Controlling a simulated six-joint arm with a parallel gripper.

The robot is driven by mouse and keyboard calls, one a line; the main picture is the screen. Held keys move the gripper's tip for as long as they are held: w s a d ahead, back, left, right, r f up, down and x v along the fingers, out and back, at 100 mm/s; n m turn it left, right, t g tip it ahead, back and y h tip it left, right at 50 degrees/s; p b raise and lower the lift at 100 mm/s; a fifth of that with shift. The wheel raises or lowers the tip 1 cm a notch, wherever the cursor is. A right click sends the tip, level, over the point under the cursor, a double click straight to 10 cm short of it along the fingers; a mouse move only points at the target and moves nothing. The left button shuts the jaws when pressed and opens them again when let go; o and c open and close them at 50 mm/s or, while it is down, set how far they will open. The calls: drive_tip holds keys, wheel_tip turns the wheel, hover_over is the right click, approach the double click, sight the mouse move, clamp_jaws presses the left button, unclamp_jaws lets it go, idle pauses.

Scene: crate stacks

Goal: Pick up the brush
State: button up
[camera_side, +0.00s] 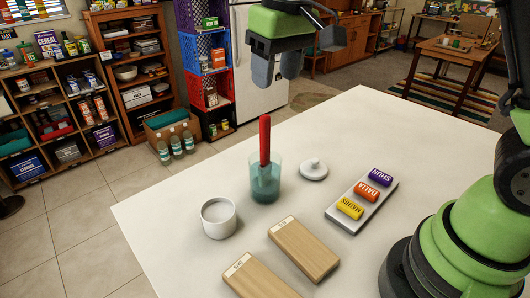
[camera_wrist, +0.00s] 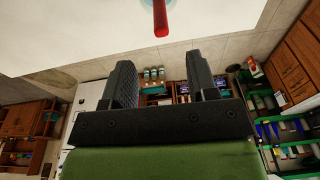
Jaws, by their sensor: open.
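The brush shows as a red handle (camera_side: 265,138) standing almost upright in a clear cup with teal contents (camera_side: 266,188) on the white table. Its lower end is inside the cup. The red handle also shows at the top of the wrist view (camera_wrist: 161,18), beyond my fingertips. My gripper (camera_side: 278,68) is open and empty. In the side view it is above the level of the handle's top and apart from it. The wrist view shows a wide gap between my two fingers (camera_wrist: 166,80).
On the white table (camera_side: 165,205) stand a white pot (camera_side: 218,218), a round lid (camera_side: 314,169), two wooden blocks (camera_side: 305,249) and a tray (camera_side: 344,220) with labelled purple, orange and yellow rolls. Shelves (camera_side: 60,110) and colored crates (camera_side: 205,55) stand off the table behind.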

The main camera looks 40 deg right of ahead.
sight(266, 116)
drive_tip(key=f, duration=0.3)
drive_tip(key=w+f, duration=0.1)
drive_tip(key=f, duration=0.3)
drive_tip(key=w+f, duration=0.1)
drive_tip(key=f, duration=0.3)
drive_tip(key=shift+w+a+f, duration=0.1)
drive_tip(key=shift+w+f, duration=0.05)
drive_tip(key=shift+w, duration=0.1)
clamp_jaws()
